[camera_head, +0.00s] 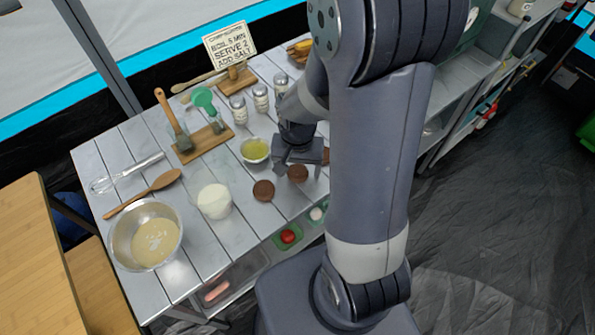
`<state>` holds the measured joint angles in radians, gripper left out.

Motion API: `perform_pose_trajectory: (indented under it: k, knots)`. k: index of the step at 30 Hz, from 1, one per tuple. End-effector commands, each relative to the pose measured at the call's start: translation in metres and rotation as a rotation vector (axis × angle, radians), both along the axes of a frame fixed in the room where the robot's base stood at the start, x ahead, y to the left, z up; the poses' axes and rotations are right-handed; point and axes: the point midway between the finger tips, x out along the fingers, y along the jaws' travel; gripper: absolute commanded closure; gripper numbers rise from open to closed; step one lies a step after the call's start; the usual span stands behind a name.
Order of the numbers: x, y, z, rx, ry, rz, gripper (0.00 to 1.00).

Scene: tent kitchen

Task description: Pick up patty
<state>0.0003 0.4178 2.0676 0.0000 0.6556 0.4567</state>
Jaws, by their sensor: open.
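Brown round patties lie on the grey slatted table near its right edge. One patty (263,191) lies in the open, left of my gripper. A second patty (298,173) lies just below my gripper in the picture, partly covered by it. A bit of a third brown thing (325,157) shows at the right of my gripper, mostly hidden by my arm. My gripper (291,166) is open and points down at the second patty. I cannot tell whether it touches that patty.
A bowl of yellow-green liquid (255,150) and a white bowl (214,201) stand left of the patties. A large metal bowl (146,236), whisk (128,172), wooden spoon (145,193), board with brush (203,143), shakers (260,97) and sign (229,45) fill the rest.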

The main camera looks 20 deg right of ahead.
Motion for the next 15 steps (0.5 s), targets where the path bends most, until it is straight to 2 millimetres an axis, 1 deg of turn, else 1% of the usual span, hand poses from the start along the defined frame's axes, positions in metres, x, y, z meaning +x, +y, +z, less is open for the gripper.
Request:
perform_pose_trajectory:
  k: [4,15]
  knots:
    - [0.0000,0.0000,0.0003,0.000,0.000,0.000,0.24]
    - [0.0000,0.0000,0.0005,0.000,0.000,0.000,0.55]
